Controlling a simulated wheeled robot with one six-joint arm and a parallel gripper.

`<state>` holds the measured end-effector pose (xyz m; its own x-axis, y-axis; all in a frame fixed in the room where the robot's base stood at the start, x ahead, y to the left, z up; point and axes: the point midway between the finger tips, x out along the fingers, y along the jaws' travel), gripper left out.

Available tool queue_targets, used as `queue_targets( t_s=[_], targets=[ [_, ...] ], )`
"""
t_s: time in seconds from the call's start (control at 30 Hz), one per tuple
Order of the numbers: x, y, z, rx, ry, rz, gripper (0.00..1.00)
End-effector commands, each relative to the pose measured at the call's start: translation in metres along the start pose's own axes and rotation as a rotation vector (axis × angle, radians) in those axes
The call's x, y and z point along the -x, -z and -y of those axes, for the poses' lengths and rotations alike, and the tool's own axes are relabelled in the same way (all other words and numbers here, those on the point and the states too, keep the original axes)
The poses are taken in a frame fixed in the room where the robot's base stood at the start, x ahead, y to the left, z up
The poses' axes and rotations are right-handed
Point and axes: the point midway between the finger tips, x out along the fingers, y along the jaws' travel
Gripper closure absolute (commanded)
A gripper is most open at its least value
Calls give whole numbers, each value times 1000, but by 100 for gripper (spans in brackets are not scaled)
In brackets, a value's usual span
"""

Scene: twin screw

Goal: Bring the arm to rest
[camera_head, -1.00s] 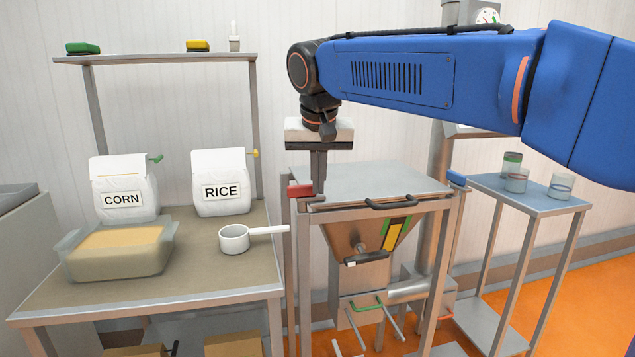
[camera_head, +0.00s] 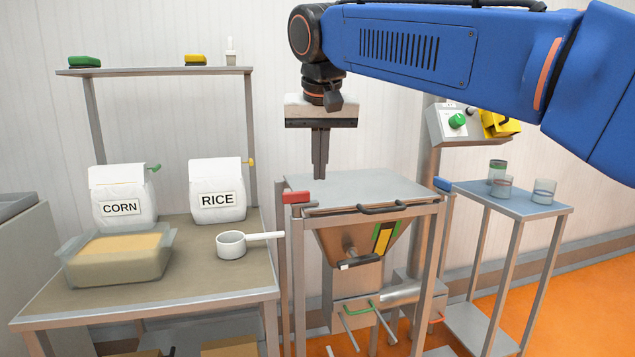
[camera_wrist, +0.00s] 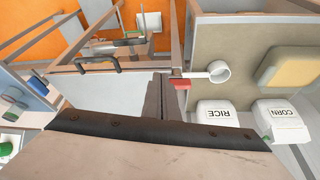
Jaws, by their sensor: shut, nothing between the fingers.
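My gripper (camera_head: 320,176) hangs pointing down over the back left part of the machine's flat metal lid (camera_head: 365,190). Its two fingers are together with nothing between them. In the head view the fingertips appear just above the lid; the exact gap is hard to judge. In the wrist view the closed fingers (camera_wrist: 162,100) show beside the red block (camera_wrist: 181,84) at the lid's corner. My blue arm reaches in from the right.
A table on the left holds a CORN bag (camera_head: 122,197), a RICE bag (camera_head: 217,190), a tub (camera_head: 118,257) and a white scoop (camera_head: 231,245). A side stand (camera_head: 520,203) on the right holds several jars. A control box (camera_head: 455,125) is behind my arm.

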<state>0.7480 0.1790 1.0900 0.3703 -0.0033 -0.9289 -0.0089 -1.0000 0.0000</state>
Motion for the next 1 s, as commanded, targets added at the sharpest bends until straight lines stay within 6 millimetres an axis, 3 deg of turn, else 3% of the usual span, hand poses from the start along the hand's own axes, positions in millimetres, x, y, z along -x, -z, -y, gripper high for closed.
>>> queue_targets(
  t_s=[0.27,0.37,0.47,0.67,1.0],
  targets=[
    [24,-1,-4,0,-1,1,100],
    [22,-6,-14,1,0,0,100],
    [13,-20,-38,5,-1,2,100],
    [-21,-69,-102,16,3,3,100],
    [-91,-181,-188,24,10,-3,100]
  ],
)
